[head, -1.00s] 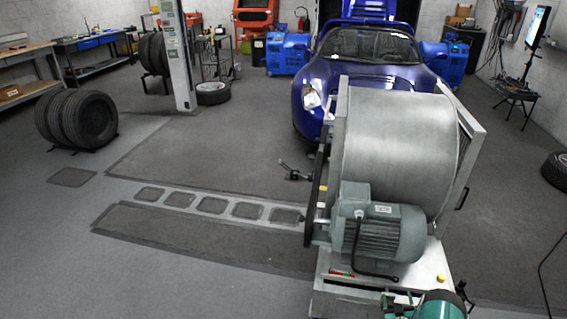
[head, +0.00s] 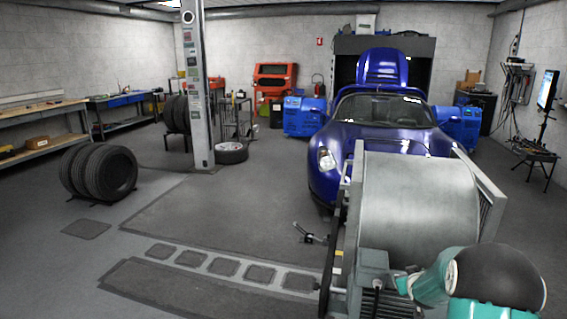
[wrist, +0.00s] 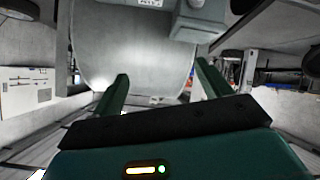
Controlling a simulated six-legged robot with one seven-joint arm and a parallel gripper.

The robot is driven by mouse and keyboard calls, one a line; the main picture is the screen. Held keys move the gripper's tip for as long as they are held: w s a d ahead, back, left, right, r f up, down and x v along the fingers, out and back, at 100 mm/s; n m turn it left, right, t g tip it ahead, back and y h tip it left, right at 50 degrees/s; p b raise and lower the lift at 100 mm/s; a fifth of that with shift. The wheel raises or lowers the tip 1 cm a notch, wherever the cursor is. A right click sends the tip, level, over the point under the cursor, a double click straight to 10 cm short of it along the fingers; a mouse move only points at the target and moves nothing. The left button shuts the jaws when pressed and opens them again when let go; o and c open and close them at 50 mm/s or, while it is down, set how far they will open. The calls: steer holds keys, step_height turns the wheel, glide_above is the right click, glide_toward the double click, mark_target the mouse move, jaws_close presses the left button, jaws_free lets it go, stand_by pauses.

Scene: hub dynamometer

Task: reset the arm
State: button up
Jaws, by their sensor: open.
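My arm shows at the lower right of the head view, a teal and black link in front of the dynamometer; my gripper's fingers cannot be made out there. In the wrist view my gripper (wrist: 160,92) shows two green fingers set wide apart, with nothing between them. Beyond the fingers is the big grey metal drum (wrist: 135,62) of the dynamometer, which also shows in the head view (head: 415,195). The grey-green motor (head: 372,280) in front of the drum is partly hidden by my arm.
A blue car (head: 385,125) stands behind the drum. Stacked tyres (head: 98,172) lie at left, near a grey post (head: 197,90). Workbenches (head: 45,128) line the left wall. A monitor stand (head: 537,158) is at right. The floor (head: 210,215) left of the dynamometer is mostly clear.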

steer(key=s+a+r+g+y, duration=0.1)
steer(key=s+a+r, duration=0.6)
steer(key=s+r, duration=0.15)
steer(key=s+a+r+g, duration=0.2)
steer(key=s+a+r, duration=0.6)
steer(key=r, duration=0.2)
steer(key=s+a+r+g+y, duration=0.1)
steer(key=s+a, duration=0.4)
steer(key=s, duration=0.7)
steer(key=s+a+r+m+g+y, duration=0.1)
steer(key=s+a, duration=0.3)
steer(key=s, duration=0.8)
steer(key=shift+s+a+r+g, duration=0.3)
steer(key=shift+a+r+g, duration=0.05)
steer(key=shift+r+g, duration=0.1)
